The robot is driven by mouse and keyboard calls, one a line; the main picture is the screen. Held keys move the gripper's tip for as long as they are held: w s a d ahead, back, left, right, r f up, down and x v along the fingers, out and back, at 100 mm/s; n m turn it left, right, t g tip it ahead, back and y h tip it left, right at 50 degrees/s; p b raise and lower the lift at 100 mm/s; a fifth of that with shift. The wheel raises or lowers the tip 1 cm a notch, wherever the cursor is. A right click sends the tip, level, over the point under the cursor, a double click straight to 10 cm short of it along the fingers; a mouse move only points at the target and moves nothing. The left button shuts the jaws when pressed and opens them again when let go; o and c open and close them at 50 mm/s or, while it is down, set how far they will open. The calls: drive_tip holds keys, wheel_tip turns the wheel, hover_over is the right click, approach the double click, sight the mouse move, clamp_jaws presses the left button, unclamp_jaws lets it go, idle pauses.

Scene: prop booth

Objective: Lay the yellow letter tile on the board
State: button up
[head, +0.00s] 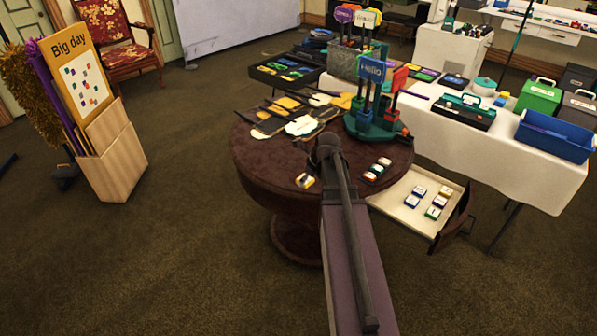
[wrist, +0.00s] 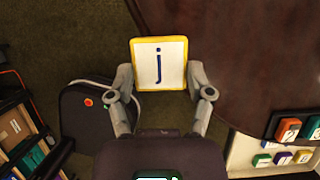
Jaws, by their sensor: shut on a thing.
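The yellow letter tile (wrist: 160,63) has a yellow rim and a white face with a dark blue "j". My gripper (wrist: 160,78) is shut on its two sides in the wrist view. In the head view the tile (head: 305,181) shows small and tilted beside the end of my arm, near the front left of the round table. A small dark board (head: 366,177) with a few coloured letter tiles lies on the table, to the right of my arm. Part of this board shows at the right edge of the wrist view, with orange and green tiles (wrist: 313,127) on it.
The round brown table (head: 262,170) carries a sign stand (head: 372,128) and dark, yellow and white flat pieces at its back. A cream tray (head: 402,214) with several tiles is right of it. A long white-clothed table (head: 495,165) stands behind. Bare tabletop surrounds my arm.

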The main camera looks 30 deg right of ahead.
sight(309, 183)
drive_tip(key=shift+s+r, duration=0.1)
drive_tip(key=shift+s, duration=0.85)
drive_tip(key=shift+r, duration=0.1)
drive_tip(key=shift+w+r+p, duration=0.1)
drive_tip(key=shift+r+p, duration=0.4)
drive_tip(key=shift+p, duration=0.15)
wheel_tip(309, 183, up, 12)
drive_tip(key=p, duration=1.2)
drive_tip(key=shift+w+a, duration=0.1)
drive_tip(key=shift+a, duration=0.05)
